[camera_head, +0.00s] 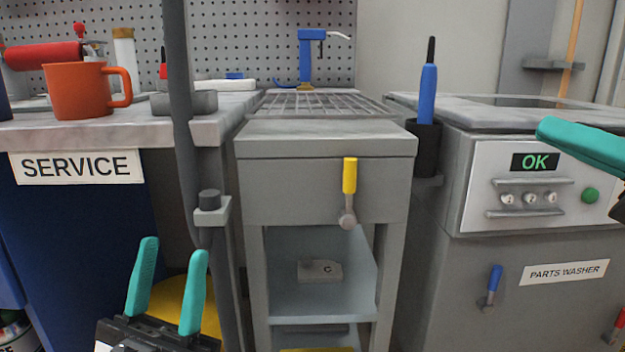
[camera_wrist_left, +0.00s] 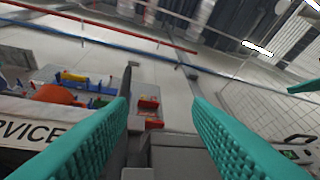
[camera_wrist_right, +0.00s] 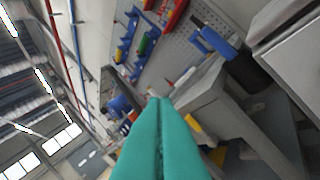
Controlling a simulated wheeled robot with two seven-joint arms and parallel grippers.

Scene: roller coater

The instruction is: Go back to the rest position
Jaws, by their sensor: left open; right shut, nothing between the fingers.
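My left gripper (camera_head: 168,285) is at the lower left of the head view, pointing up, with its two teal fingers apart and nothing between them. Its fingers also show wide apart in the left wrist view (camera_wrist_left: 160,115). My right gripper (camera_head: 585,145) enters at the right edge of the head view, in front of the parts washer, only partly in view. In the right wrist view its teal fingers (camera_wrist_right: 160,125) lie together with nothing between them.
A service bench (camera_head: 170,130) with an orange mug (camera_head: 88,90) stands left. A grey sink stand (camera_head: 300,150) with a yellow-handled valve (camera_head: 349,190) is in the middle. The parts washer (camera_head: 480,270) stands right, a blue-handled tool (camera_head: 428,95) in a black holder beside it. A grey post (camera_head: 180,90) rises behind my left gripper.

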